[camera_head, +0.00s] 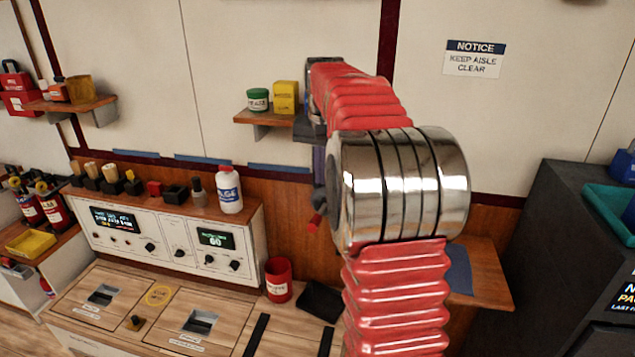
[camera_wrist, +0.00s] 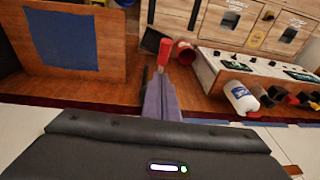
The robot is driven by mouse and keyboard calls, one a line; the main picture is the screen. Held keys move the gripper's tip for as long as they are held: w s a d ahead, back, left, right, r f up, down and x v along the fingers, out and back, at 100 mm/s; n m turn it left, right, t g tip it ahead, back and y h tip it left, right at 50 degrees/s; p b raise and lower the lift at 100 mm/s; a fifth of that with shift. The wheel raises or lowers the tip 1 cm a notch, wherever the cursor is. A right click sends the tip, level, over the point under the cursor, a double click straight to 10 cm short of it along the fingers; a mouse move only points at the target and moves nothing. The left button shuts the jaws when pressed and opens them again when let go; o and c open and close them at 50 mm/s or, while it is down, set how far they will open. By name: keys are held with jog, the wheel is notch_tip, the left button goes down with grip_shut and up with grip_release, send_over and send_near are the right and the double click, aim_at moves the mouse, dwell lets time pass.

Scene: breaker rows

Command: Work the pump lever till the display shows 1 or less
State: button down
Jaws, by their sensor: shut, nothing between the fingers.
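A red lever grip (camera_head: 316,222) hangs below my gripper in the head view, partly hidden by my arm. In the wrist view the red grip (camera_wrist: 163,52) stands just beyond my fingertips; I cannot tell whether they touch. My gripper (camera_wrist: 160,82) is shut and empty, its purple-grey fingers together. It also shows in the head view (camera_head: 318,168), mostly behind my arm. A small display (camera_head: 216,239) on the white console reads what looks like 60. A larger display (camera_head: 116,220) to its left shows several lines too small to read.
The white console (camera_head: 170,255) has knobs and a white bottle (camera_head: 229,190) on top. A red cup (camera_head: 278,280) and a black bin (camera_head: 320,301) stand on the wooden counter. A shelf with a green-lidded jar (camera_head: 258,99) is near my arm. A dark cabinet (camera_head: 555,250) stands right.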

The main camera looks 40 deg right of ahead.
send_over(316, 220)
jog(key=f, duration=1.1)
jog(key=shift+s, duration=0.4)
jog(key=shift+a+f, duration=0.2)
jog(key=shift+f, duration=0.45)
jog(key=shift+a, duration=0.35)
jog(key=shift+d, duration=0.25)
